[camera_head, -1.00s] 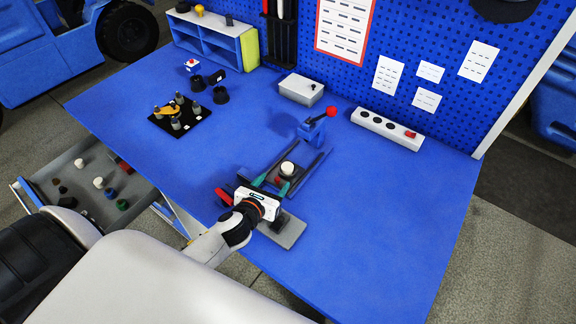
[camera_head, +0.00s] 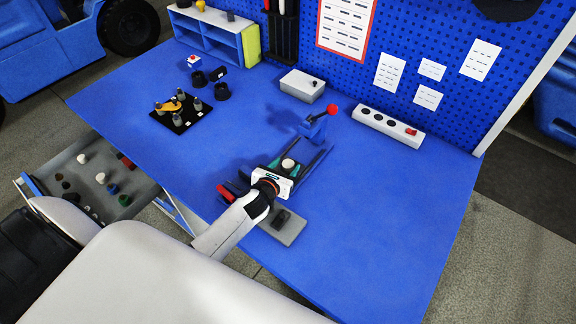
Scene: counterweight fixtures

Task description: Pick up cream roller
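A cream roller (camera_head: 288,164) sits upright in a dark railed fixture (camera_head: 316,160) at the middle of the blue table. My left gripper (camera_head: 285,167) reaches in from the front left. Its teal fingers are apart, one on each side of the cream roller. I cannot tell if they touch it. The gripper's white body hides the near part of the fixture. Two more pale pieces lie in the open drawer, one at the back (camera_head: 82,158) and one nearer (camera_head: 100,178). My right gripper is not in view.
A blue clamp with a red knob (camera_head: 332,109) stands at the fixture's far end. A grey plate with a black block (camera_head: 283,226) lies in front. A black peg board (camera_head: 181,112) is at the left, a grey box (camera_head: 302,86) behind. The table's right side is clear.

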